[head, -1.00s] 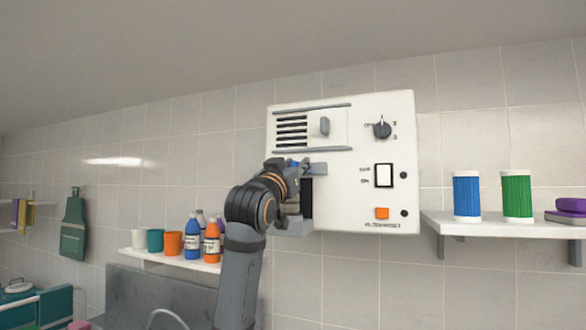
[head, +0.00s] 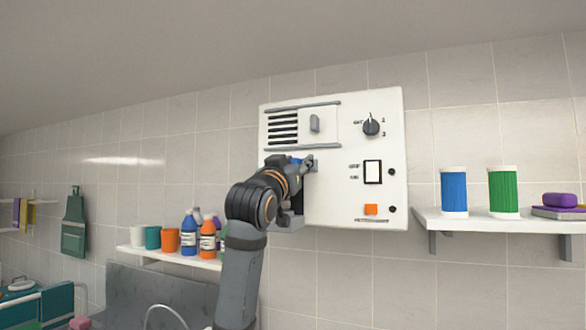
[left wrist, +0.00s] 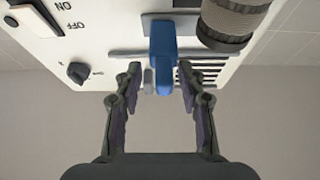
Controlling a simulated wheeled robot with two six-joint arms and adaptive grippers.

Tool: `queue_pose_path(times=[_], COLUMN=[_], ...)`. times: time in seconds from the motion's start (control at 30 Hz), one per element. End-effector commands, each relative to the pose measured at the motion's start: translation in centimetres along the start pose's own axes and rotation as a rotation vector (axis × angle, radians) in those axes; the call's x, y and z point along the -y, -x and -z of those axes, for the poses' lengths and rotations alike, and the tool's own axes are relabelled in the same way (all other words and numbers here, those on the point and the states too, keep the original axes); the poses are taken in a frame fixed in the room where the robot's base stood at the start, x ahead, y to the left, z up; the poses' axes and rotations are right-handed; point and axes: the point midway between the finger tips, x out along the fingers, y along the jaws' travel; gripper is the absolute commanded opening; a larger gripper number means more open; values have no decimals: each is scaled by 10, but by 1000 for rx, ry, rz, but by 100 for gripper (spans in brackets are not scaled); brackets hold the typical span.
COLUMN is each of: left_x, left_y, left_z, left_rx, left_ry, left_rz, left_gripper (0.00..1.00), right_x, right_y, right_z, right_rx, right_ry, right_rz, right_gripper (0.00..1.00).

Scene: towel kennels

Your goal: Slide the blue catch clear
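The blue catch (left wrist: 163,58) is an upright blue block on the white wall panel, seen upside down in the left wrist view. In the head view only a small blue bit (head: 297,160) shows by my gripper. My left gripper (left wrist: 159,78) is open. Its two fingers stand on either side of the catch's end, with gaps visible on both sides. In the head view the left gripper (head: 308,165) is at the panel's left part and hides some of it. My right gripper is in neither view.
The white panel (head: 340,190) carries a slotted vent, a dark dial (head: 371,126), a rocker switch (head: 372,172) and an orange button (head: 370,209). A dark ribbed round part (left wrist: 230,22) is close to the catch. Shelves with bottles and rolls flank the panel.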

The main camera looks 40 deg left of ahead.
Motion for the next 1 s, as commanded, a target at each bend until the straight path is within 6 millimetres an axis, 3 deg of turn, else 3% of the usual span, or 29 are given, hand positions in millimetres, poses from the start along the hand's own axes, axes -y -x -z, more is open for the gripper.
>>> queue_pose_path(times=[0.3, 0.5, 1.0], left_x=[0, 1, 0], left_y=[72, 106, 115], left_z=[0, 0, -1], left_rx=[-1, -1, 2], left_ry=[-9, -5, 0], left_rz=[1, 1, -1], left_gripper=[40, 40, 40], right_x=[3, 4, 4], right_y=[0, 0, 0], right_z=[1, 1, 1], right_rx=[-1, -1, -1], right_ry=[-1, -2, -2], right_rz=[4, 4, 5], right_gripper=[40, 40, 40])
